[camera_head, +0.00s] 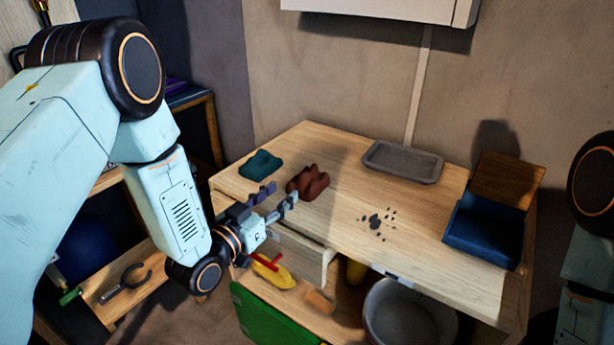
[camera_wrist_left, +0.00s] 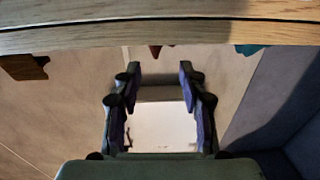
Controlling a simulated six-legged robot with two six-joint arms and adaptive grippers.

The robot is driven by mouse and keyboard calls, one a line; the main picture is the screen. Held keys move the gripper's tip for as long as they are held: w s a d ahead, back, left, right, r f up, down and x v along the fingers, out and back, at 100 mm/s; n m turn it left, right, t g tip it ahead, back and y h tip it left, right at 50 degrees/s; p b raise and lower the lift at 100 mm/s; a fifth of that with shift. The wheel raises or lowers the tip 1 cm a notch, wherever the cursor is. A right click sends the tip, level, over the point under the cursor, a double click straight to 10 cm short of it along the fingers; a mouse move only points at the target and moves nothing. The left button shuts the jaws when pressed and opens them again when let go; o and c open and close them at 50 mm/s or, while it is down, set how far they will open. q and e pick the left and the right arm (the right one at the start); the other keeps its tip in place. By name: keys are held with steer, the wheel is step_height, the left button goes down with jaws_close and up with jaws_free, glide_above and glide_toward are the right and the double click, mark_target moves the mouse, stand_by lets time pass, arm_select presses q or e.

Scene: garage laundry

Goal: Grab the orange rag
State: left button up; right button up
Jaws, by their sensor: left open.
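The orange rag, which looks brownish-red (camera_head: 309,182), lies crumpled on the wooden table near its left front edge. Only a small tip of it (camera_wrist_left: 155,50) shows past the table edge in the left wrist view. My left gripper (camera_head: 279,200) is open and empty, with its fingers pointing at the table's front edge, just short of the rag in the head view. In the left wrist view its two fingers (camera_wrist_left: 160,78) stand apart with nothing between them. I cannot tell its exact height against the tabletop. My right gripper is not in view.
A teal cloth (camera_head: 260,165) lies left of the rag. A grey tray (camera_head: 402,162), dark stains (camera_head: 376,222) and a blue-lined wooden box (camera_head: 488,229) are further right. A drawer (camera_head: 300,258) is below my left gripper. The table edge (camera_wrist_left: 160,36) crosses the wrist view.

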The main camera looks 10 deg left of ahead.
mark_target(300, 179)
arm_select(q)
steer(key=shift+w+d+r, duration=0.15)
steer(key=shift+w+d, duration=0.05)
steer(key=shift+d, duration=0.05)
steer(key=shift+w+d+r, duration=0.25)
steer(key=shift+w+d, duration=0.05)
steer(key=x, duration=0.1)
steer(key=b+x, duration=0.1)
steer(key=x, duration=0.3)
steer(key=shift+d+f+b, duration=0.1)
steer(key=shift+f+b, duration=0.25)
steer(key=shift+w+d+r, duration=0.1)
steer(key=shift+w, duration=0.1)
steer(key=shift+r, duration=0.15)
steer(key=shift+w, duration=0.25)
steer(key=shift+c, duration=1.2)
steer(key=shift+s, duration=0.2)
steer(key=c, duration=0.4)
steer(key=shift+w, duration=0.1)
jaws_close()
